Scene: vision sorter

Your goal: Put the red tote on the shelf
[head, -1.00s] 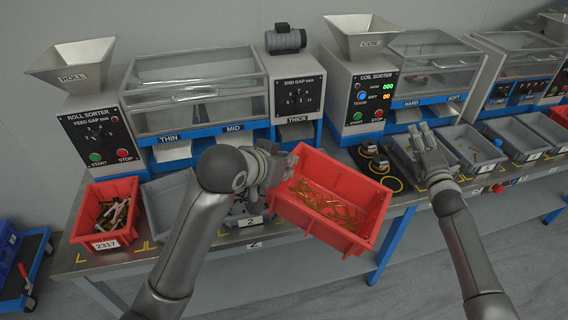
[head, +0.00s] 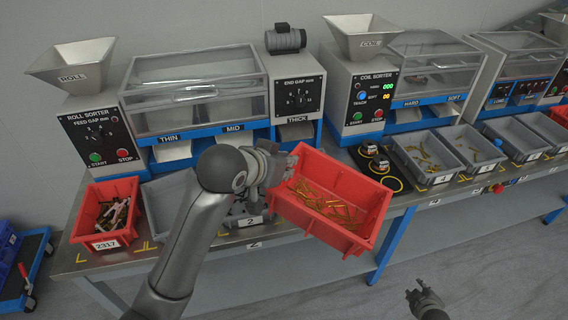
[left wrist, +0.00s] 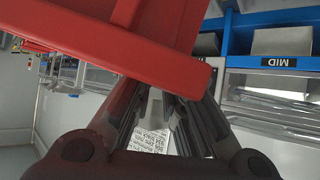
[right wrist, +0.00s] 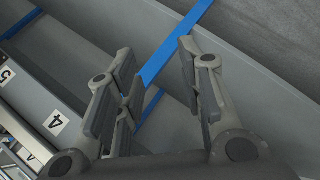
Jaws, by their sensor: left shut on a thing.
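A red tote (head: 325,210) holding several brass-coloured pieces hangs tilted in front of the bench in the head view. My left gripper (head: 284,168) is shut on its upper left wall. In the left wrist view the red wall (left wrist: 130,50) fills the top and hides part of the fingers. My right gripper (head: 418,296) is low at the lower right of the head view, in front of the bench. In the right wrist view it (right wrist: 158,85) is open and empty. A grey lower shelf (head: 290,268) runs under the bench.
Another red tote (head: 105,212), marked 2317, stands on the bench at the left with mixed parts in it. Several grey bins (head: 425,155) line the bench front at the right. A blue bench leg (head: 390,245) stands behind the held tote. The floor at the lower right is clear.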

